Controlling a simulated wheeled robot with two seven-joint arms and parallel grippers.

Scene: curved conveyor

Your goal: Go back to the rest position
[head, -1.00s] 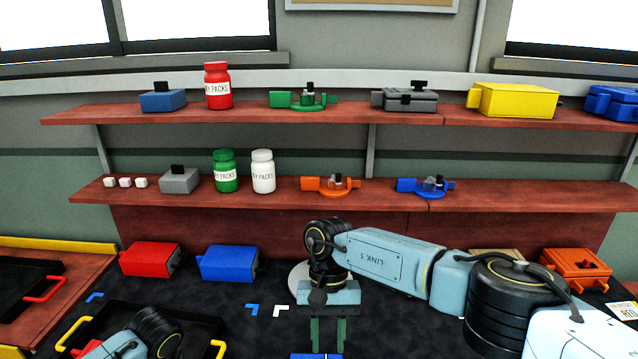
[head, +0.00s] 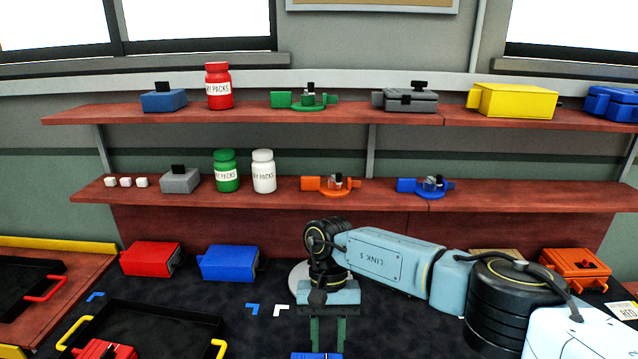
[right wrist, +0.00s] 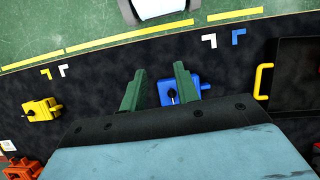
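My right gripper (head: 328,334) points down over the dark mat at the bottom centre of the head view. Its two green fingers are apart, with nothing held between them. In the right wrist view the fingers of the gripper (right wrist: 157,88) also stand apart. A blue part (right wrist: 190,90) lies below them, partly hidden by one finger. Its edge shows at the bottom of the head view (head: 316,355). My left arm and left gripper are not in view.
A black tray (head: 170,318) with yellow handles holds a red part (head: 104,350) at lower left. A red box (head: 150,259) and a blue box (head: 229,262) stand behind it. An orange part (head: 577,268) sits at right. Two shelves (head: 480,196) with jars and parts span the back.

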